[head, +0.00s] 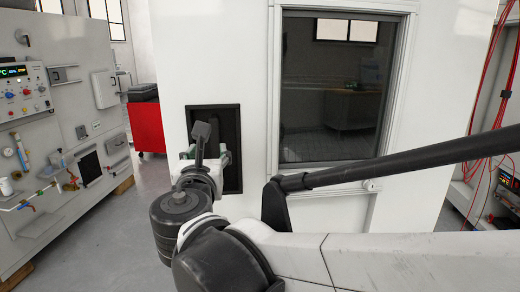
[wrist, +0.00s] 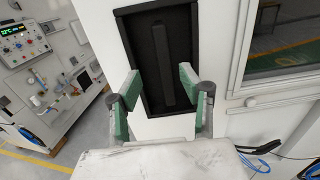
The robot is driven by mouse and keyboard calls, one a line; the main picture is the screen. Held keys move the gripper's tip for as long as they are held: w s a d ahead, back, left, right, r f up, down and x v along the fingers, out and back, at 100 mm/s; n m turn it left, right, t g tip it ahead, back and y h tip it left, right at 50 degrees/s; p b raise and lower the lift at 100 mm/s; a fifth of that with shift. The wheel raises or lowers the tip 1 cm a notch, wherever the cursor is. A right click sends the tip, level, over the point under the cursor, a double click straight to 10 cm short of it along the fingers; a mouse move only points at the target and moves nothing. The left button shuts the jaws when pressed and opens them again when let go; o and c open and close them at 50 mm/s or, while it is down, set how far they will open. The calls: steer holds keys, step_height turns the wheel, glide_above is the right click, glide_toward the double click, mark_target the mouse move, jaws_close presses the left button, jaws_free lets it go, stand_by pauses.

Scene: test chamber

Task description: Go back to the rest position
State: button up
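My gripper (wrist: 160,90) is open in the wrist view, with its two green-padded fingers spread apart and nothing between them. It faces a black recessed panel with a vertical dark bar (wrist: 164,65) in the white chamber wall. The fingers appear in front of the recess; how far they are from it is hard to tell. In the head view my gripper (head: 204,155) is partly hidden behind my own wrist, in front of the dark recess (head: 231,150).
The white chamber (head: 350,195) has a dark window (head: 332,95) right of the recess. A panel with instruments (head: 60,130) stands at left, with a red cabinet (head: 147,126) behind. Red cables (head: 497,90) hang at right. Grey floor (head: 120,240) is open at lower left.

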steer(key=s+d+f+m+g+h+b, duration=0.15)
steer(key=d+f+m, duration=0.25)
steer(key=d+m, duration=0.4)
steer(key=s+d+f+m+g+h, duration=0.1)
steer(key=d+f+m+g+h, duration=0.3)
steer(key=d, duration=0.6)
steer(key=s+d+f+m+g+b, duration=0.1)
steer(key=d+f+m, duration=0.4)
steer(key=d+m, duration=0.35)
steer(key=s+d+f+m+g+y+b, duration=0.1)
steer(key=s+d+f+m+g, duration=0.1)
steer(key=s+d+f+m, duration=0.2)
steer(key=s+d+f+m+g+y+b, duration=0.1)
steer(key=s+d+f+m, duration=0.3)
steer(key=s+f+m, duration=0.4)
steer(key=s+m+g+y, duration=0.1)
steer(key=m, duration=0.4)
steer(key=shift+s+d+f+b, duration=0.25)
steer(key=shift+f+b, duration=0.05)
steer(key=shift+f, duration=0.05)
